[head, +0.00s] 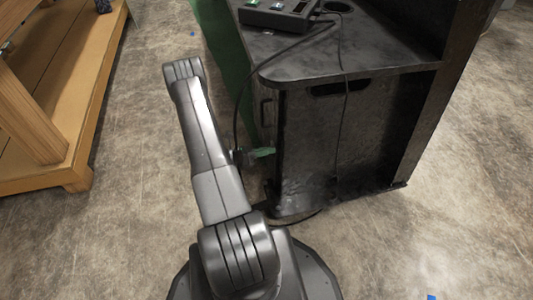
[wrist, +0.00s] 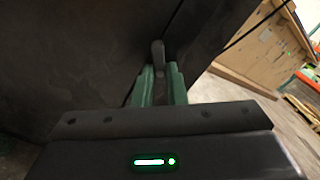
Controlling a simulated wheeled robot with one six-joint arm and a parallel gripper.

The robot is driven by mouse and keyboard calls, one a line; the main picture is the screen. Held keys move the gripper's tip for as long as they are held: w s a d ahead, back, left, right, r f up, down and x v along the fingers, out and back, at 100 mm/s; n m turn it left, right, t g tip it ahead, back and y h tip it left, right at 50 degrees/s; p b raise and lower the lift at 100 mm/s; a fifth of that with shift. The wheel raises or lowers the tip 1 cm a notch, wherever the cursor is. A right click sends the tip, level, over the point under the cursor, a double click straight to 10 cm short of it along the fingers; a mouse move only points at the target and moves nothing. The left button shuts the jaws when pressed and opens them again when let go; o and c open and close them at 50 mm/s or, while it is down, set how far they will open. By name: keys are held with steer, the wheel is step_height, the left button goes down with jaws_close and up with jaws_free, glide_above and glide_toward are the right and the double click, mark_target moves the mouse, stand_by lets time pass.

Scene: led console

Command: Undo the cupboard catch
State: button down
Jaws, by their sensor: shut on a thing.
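The black cupboard (head: 315,140) stands under the console's dark worktop (head: 350,45). In the head view, my gripper (head: 272,152) reaches the cupboard's left edge; its green fingers show only in part, and the catch is hidden there. In the wrist view, a small dark grey upright catch (wrist: 158,52) stands out from the dark cupboard face (wrist: 70,60). The two green fingers of my gripper (wrist: 161,70) are on either side of it, shut on it.
A control box (head: 278,14) with a hanging cable sits on the worktop. A dark handle (head: 265,112) is on the cupboard's left side. A wooden bench (head: 70,90) stands at the left. Concrete floor between bench and cupboard is mostly clear.

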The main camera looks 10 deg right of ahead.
steer(key=shift+m+b, duration=1.35)
steer(key=shift+m, duration=2.05)
steer(key=c, duration=1.5)
jaws_free()
steer(key=shift+o, duration=0.2)
steer(key=a+p, duration=0.3)
steer(key=a, duration=1.1)
steer(key=shift+s, duration=0.2)
steer(key=shift+d, duration=0.15)
